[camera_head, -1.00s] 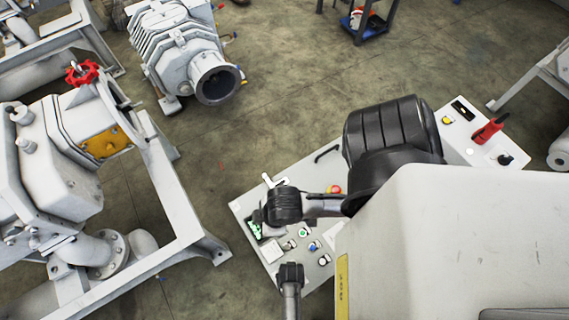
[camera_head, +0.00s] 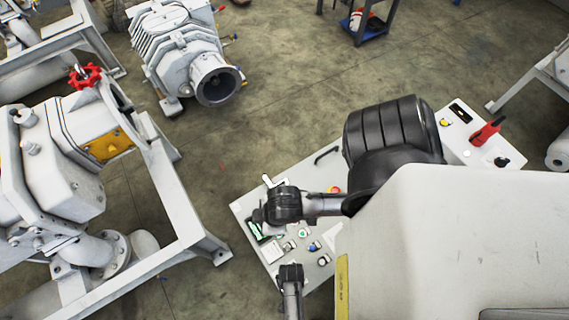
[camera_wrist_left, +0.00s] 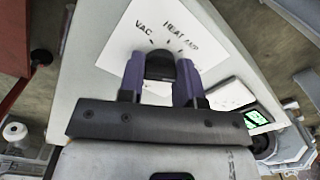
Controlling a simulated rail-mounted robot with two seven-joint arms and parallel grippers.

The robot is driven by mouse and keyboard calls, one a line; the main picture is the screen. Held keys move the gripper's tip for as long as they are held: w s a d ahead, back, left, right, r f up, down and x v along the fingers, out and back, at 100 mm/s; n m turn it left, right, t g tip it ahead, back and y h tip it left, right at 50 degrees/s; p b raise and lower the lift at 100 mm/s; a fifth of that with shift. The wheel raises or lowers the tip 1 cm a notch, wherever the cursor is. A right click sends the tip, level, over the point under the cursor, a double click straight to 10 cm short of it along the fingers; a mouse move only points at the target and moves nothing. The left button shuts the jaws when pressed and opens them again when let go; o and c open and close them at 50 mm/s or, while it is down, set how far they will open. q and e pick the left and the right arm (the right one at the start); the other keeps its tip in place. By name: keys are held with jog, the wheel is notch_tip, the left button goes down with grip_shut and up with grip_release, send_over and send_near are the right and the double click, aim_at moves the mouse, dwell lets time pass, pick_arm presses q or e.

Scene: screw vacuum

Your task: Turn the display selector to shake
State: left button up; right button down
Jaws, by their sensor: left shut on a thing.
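In the left wrist view, the display selector (camera_wrist_left: 160,68) is a dark round knob on a white label plate (camera_wrist_left: 215,50). The plate has tick marks and handwritten words, "VAC" at left and "HEAT" with a partly unclear word at right. I cannot read "shake" anywhere. My left gripper (camera_wrist_left: 160,62) has its two purple-grey fingers on either side of the knob, shut on it. In the head view, my dark wrist hides the knob and the fingertips above the control panel (camera_head: 243,208).
A green-lit display (camera_wrist_left: 255,117) sits near the knob. Several buttons, including a blue one (camera_head: 314,246), and a red emergency stop (camera_head: 333,189) are on the panel. A grey pump frame (camera_head: 180,215) stands left; bare floor (camera_head: 270,110) lies behind the panel.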

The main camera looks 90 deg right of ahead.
pick_arm(q)
jog(key=o, duration=0.9)
jog(key=shift+r+p, duration=3.35)
jog(key=shift+r, duration=3.55)
